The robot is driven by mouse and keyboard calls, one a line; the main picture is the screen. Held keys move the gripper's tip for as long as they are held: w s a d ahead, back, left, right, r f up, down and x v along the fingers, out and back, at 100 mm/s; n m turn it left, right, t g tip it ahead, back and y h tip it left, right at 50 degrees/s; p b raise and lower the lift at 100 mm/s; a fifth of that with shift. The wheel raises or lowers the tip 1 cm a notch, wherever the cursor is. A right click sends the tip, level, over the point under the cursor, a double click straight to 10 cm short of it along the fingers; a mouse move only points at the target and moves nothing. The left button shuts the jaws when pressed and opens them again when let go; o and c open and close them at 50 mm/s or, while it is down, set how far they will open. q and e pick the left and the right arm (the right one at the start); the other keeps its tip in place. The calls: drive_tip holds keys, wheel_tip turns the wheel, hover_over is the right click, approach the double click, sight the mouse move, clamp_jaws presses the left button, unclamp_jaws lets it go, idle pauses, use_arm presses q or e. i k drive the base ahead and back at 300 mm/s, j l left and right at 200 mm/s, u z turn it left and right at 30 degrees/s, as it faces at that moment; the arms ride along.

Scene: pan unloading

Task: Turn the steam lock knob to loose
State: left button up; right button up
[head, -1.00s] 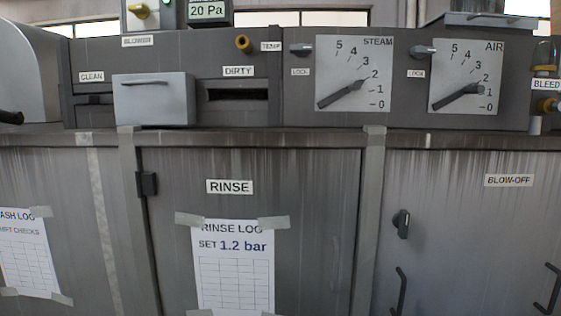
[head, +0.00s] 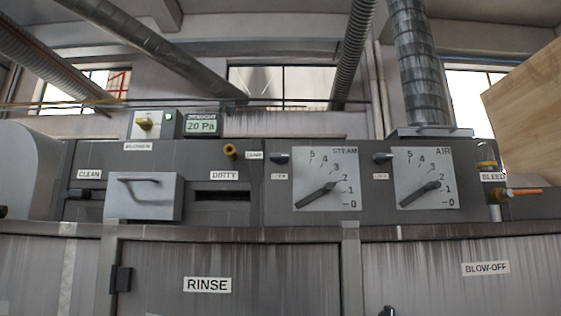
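The steam dial plate (head: 326,178) is a pale square marked STEAM with numbers 0 to 5. Its dark pointer handle (head: 316,196) lies slanted, with one end toward the lower left and the other toward the 2. The steam lock knob (head: 281,158) is a small dark knob with a pale tip at the plate's upper left, above a small label (head: 280,176) that is too blurred to read now. The similar air lock knob (head: 382,157) sits left of the air dial plate (head: 426,178). Neither of my grippers is in view.
A grey drawer box (head: 144,197) juts out from the panel at left, beside the DIRTY slot (head: 222,195). A wooden board (head: 530,100) enters at the right edge. Ducts run overhead.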

sight(279, 158)
drive_tip(key=i, duration=1)
drive_tip(key=z, duration=0.4)
drive_tip(key=k+j+z, duration=0.1)
drive_tip(key=z, duration=0.3)
drive_tip(key=k+z, duration=0.1)
drive_tip(key=z, duration=0.7)
